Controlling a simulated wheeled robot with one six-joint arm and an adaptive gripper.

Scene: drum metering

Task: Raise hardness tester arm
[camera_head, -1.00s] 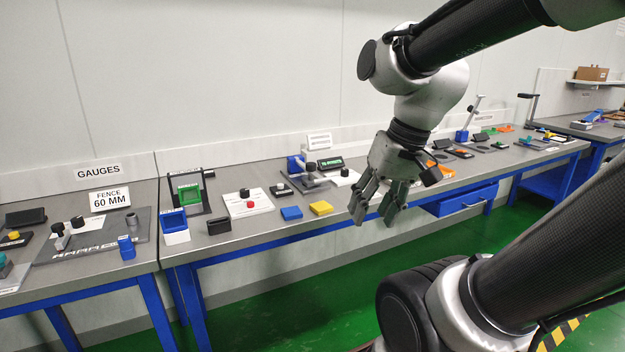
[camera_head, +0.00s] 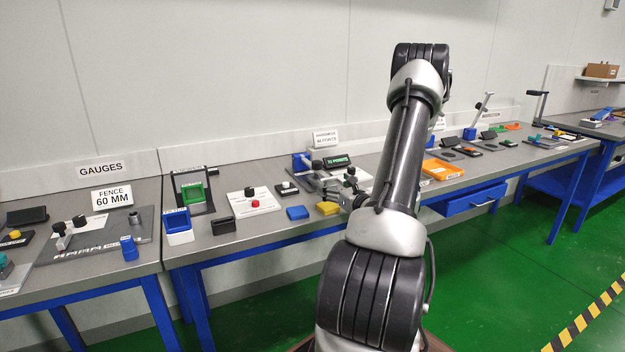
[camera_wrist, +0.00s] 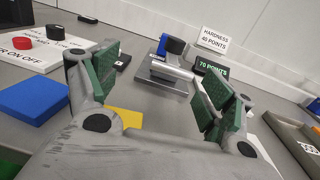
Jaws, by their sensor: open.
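The hardness tester has a blue block (camera_wrist: 163,45), a black knob (camera_wrist: 175,46) and a grey base (camera_wrist: 165,87). Its light grey arm (camera_wrist: 171,70) lies low and roughly level over the base. In the head view its blue block (camera_head: 301,161) shows, with the rest partly behind my gripper. A display (camera_wrist: 211,69) beside it reads 70 POINTS, and a sign (camera_wrist: 215,40) reads HARDNESS 40 POINTS. My gripper (camera_wrist: 168,72) is open and empty, its green-padded fingers on either side of the tester in the wrist view. The tester appears beyond the fingertips; contact is not visible.
A blue block (camera_head: 297,213) and a yellow block (camera_head: 327,208) sit at the bench's front edge, close to my gripper. A white card with a red knob (camera_head: 249,204) lies to the left. An orange tray (camera_head: 442,170) is to the right.

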